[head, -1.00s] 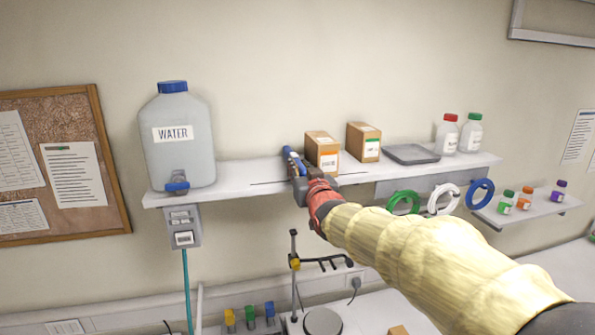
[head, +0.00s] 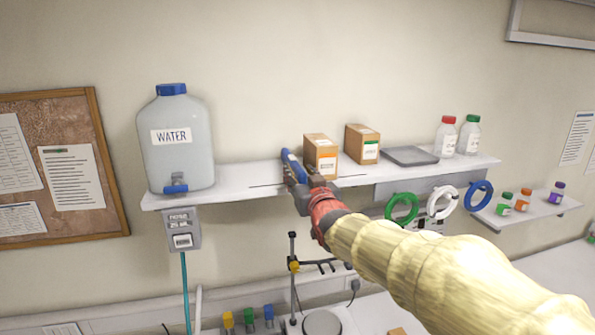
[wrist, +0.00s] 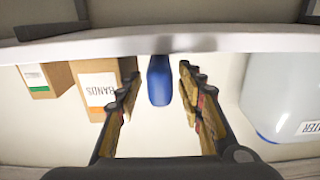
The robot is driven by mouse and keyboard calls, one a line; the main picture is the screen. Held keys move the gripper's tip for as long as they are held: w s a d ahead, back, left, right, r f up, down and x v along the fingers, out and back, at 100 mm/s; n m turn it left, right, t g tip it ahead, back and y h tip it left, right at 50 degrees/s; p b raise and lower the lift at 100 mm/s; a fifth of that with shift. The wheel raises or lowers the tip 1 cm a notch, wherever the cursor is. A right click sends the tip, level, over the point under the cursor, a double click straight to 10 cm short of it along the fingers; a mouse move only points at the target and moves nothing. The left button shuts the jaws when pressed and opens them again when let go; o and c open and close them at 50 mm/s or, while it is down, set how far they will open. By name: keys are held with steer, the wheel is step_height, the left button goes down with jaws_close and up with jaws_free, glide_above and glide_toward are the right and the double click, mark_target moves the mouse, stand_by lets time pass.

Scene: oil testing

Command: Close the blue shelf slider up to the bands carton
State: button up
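The blue slider (head: 291,164) stands on the wall shelf (head: 240,178), just left of the bands carton in the head view. The bands carton (head: 316,150) is a brown box with an orange-marked label; it also shows in the wrist view (wrist: 97,82), left of the slider. My gripper (head: 298,178) is at the shelf's front edge, partly hiding the slider's lower part. In the wrist view my gripper (wrist: 158,95) is open, with the slider (wrist: 159,80) between its fingers and gaps on both sides. The left finger there overlaps the carton; I cannot tell whether they touch.
A water jug (head: 176,140) stands at the shelf's left end. Right of the bands carton are a second carton (head: 361,144), a grey tray (head: 410,155) and two bottles. Coloured rings hang below the shelf. A dark slot line runs along the shelf.

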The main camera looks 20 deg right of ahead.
steer(key=s, duration=0.9)
steer(key=shift+s, duration=0.2)
steer(key=shift+c, duration=0.2)
